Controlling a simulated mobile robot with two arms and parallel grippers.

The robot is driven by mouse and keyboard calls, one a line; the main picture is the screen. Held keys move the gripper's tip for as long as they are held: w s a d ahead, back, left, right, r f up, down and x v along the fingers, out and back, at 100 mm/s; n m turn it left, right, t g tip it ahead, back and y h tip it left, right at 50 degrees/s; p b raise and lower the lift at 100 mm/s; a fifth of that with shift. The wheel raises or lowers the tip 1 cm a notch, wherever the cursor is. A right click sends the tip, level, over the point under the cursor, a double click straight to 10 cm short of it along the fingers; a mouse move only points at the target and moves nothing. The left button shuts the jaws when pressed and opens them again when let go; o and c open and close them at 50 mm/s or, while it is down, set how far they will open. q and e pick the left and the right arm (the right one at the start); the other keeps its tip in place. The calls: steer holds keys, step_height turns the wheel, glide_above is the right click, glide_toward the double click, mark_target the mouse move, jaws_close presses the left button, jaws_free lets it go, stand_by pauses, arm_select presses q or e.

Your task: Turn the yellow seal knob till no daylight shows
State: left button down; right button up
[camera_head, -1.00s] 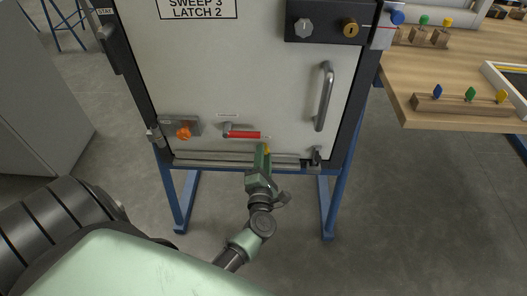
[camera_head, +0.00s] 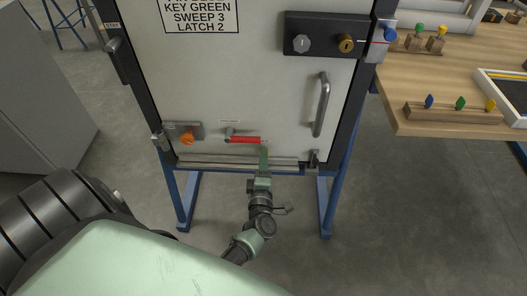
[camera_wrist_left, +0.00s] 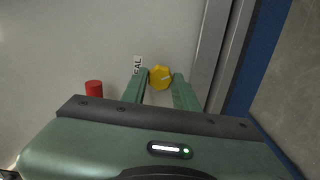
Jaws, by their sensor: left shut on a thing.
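The yellow seal knob (camera_wrist_left: 160,77) shows between the fingertips of my left gripper in the left wrist view, with a pale mark on its face. A "SEAL" label, partly hidden, is beside it. My left gripper (camera_wrist_left: 160,84) is shut on the knob. In the head view my left gripper (camera_head: 265,150) reaches up to the lower part of the white door (camera_head: 255,90), just right of the red lever handle (camera_head: 245,140). The knob is hidden there. Whether daylight shows at the door's edge cannot be told.
An orange knob (camera_head: 188,139) is at the door's lower left. A grey pull handle (camera_head: 321,104) stands at the right. A red post (camera_wrist_left: 94,89) is near the gripper. A wooden table (camera_head: 440,75) with colored keys stands right. Floor right of the frame is clear.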

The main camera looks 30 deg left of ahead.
stand_by(0.3)
arm_select(q)
steer(key=c, duration=1.1)
jaws_free()
steer(key=v, duration=0.7)
steer(key=shift+s+d, duration=0.25)
steer(key=shift+s, duration=0.1)
arm_select(e)
steer(key=shift+s+d+f, duration=0.1)
steer(key=shift+s+f, duration=0.35)
steer(key=shift+s, duration=0.05)
